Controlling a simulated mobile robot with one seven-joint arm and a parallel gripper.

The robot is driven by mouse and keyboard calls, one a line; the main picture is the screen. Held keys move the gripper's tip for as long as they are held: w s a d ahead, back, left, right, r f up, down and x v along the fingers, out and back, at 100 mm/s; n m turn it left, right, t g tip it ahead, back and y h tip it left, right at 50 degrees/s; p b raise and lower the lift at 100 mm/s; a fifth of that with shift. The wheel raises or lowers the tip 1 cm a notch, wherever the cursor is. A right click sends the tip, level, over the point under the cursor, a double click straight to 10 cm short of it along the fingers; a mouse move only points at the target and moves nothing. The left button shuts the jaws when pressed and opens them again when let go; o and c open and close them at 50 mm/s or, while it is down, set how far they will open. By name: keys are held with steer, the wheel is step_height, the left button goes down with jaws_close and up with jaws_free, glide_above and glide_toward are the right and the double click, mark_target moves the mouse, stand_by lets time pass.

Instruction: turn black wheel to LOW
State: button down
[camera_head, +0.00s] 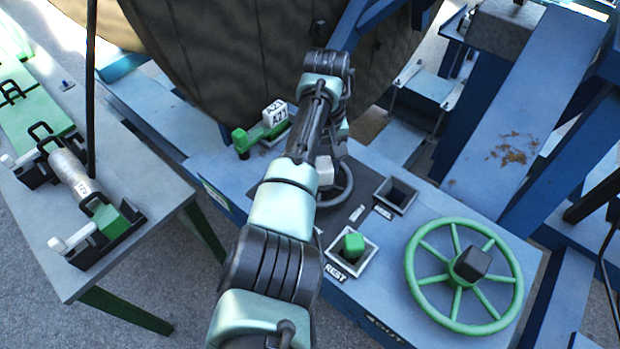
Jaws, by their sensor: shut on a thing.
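The black wheel (346,186) is mounted on the blue-grey panel, mostly behind my arm; its right rim shows. A pale block (325,171) stands at the wheel's middle. My gripper (327,157) comes down over the wheel from above, at this block. My arm hides most of the jaws, but they are shut on the wheel's middle part. Small white labels (357,212) lie right of the wheel. I cannot read LOW on them, nor see a pointer on the wheel.
A green spoked wheel (427,291) is at the right. A green peg (353,244) sits in the REST socket; an empty square socket (396,195) is above it. A block marked A21 (275,113) stands by a green part. A large reel (240,60) rises behind; a side table (150,207) is left.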

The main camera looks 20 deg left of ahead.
steer(key=n+p, duration=0.1)
steer(key=n, duration=0.3)
steer(key=shift+r+n, duration=0.1)
steer(key=shift+n, duration=0.2)
steer(key=n+p, duration=0.1)
steer(key=n, duration=0.3)
steer(key=shift+s+n, duration=0.1)
steer(key=shift+n, duration=0.2)
steer(key=n, duration=0.4)
steer(key=shift+a, duration=0.1)
steer(key=shift+s+n, duration=0.1)
steer(key=shift+n, duration=2)
steer(key=shift+c, duration=1.2)
jaws_free()
